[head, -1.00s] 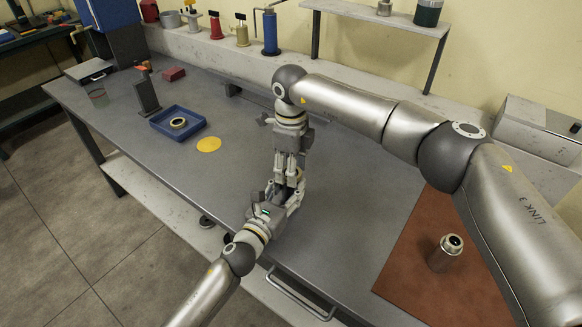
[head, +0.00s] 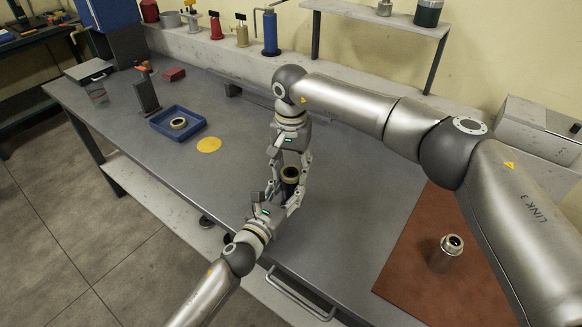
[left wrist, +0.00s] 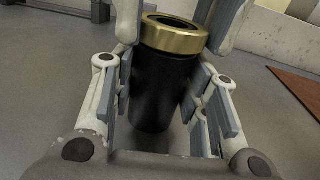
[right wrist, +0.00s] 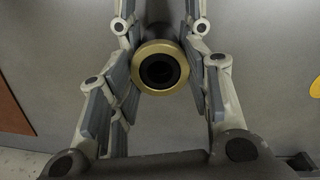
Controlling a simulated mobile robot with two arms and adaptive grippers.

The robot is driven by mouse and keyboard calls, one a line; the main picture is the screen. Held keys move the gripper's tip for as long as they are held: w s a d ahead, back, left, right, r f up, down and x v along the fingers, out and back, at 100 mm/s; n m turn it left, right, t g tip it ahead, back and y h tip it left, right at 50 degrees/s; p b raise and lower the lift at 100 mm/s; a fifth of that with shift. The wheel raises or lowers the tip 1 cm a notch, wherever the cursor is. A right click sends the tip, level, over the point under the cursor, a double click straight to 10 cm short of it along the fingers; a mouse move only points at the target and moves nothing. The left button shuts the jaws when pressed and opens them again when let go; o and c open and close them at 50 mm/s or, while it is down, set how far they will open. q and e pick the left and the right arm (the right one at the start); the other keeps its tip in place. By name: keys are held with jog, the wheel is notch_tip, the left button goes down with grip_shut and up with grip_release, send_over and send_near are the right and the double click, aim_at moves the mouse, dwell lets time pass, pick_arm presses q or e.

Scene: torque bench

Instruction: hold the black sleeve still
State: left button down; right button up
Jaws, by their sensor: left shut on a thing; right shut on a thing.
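The black sleeve (left wrist: 162,90) stands upright with a brass ring (left wrist: 175,32) on its top, above the bench. My left gripper (left wrist: 165,95) is shut on the sleeve body, a finger on each side. My right gripper (right wrist: 162,85) is shut on the brass ring (right wrist: 160,68) from the opposite side. In the head view the sleeve (head: 290,188) shows between the two grippers, partly hidden by fingers. Its lower end is hidden there, so I cannot tell whether it touches the bench.
A blue tray (head: 157,124) holds a ring-shaped part (head: 178,123). A yellow disc (head: 209,145) lies beside it. A metal cylinder (head: 446,255) stands on the brown mat (head: 405,280) at right. A dark upright stand (head: 147,96) is at left. Bare bench lies around the grippers.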

aim_at(291, 173)
jog(key=shift+r, duration=0.2)
dwell(0.6)
jog(key=shift+r, duration=0.9)
jog(key=shift+r, duration=0.1)
jog(key=shift+r, duration=1.9)
pick_arm(q)
jog(key=c, duration=0.8)
grip_release()
jog(key=shift+o, duration=0.2)
jog(key=v, duration=1.2)
jog(key=shift+f, duration=0.1)
